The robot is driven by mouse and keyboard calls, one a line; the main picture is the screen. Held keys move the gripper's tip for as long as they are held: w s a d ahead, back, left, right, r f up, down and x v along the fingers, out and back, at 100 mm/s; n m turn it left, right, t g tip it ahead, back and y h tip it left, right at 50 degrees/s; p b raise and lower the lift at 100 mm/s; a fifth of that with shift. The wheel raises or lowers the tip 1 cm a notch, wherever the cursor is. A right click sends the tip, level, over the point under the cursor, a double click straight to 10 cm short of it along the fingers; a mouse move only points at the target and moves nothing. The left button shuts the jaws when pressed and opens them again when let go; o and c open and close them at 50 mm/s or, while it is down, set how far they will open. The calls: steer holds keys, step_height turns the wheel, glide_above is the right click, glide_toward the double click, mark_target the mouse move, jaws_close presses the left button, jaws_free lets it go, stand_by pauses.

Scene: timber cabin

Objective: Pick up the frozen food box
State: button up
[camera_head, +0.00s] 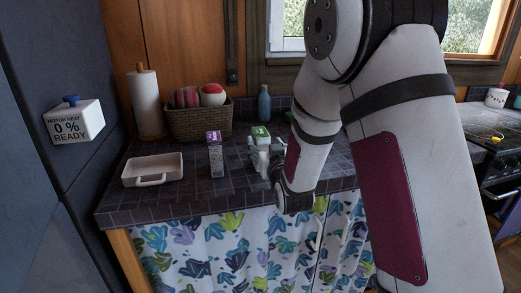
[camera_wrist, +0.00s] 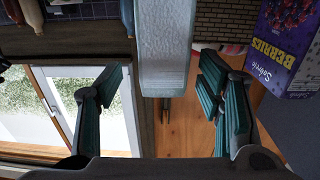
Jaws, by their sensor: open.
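A purple and white carton (camera_head: 215,155) stands upright on the dark tiled counter. In the wrist view a pale box-like thing with greenish edges (camera_wrist: 165,45) lies in line with the gap of my open gripper (camera_wrist: 163,70), with clear room on both sides. I cannot tell which of the two is the frozen food box by label.
A white tray (camera_head: 153,173) lies at the counter's left front. A wicker basket (camera_head: 200,122), a paper towel roll (camera_head: 145,105) and a blue bottle (camera_head: 264,103) stand behind. A stove (camera_head: 502,165) is at the far right. Bare counter (camera_head: 190,195) lies in front of the carton.

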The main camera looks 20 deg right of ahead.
mark_target(260, 131)
steer(key=w, duration=0.5)
steer(key=shift+a+f, duration=0.1)
jaws_close()
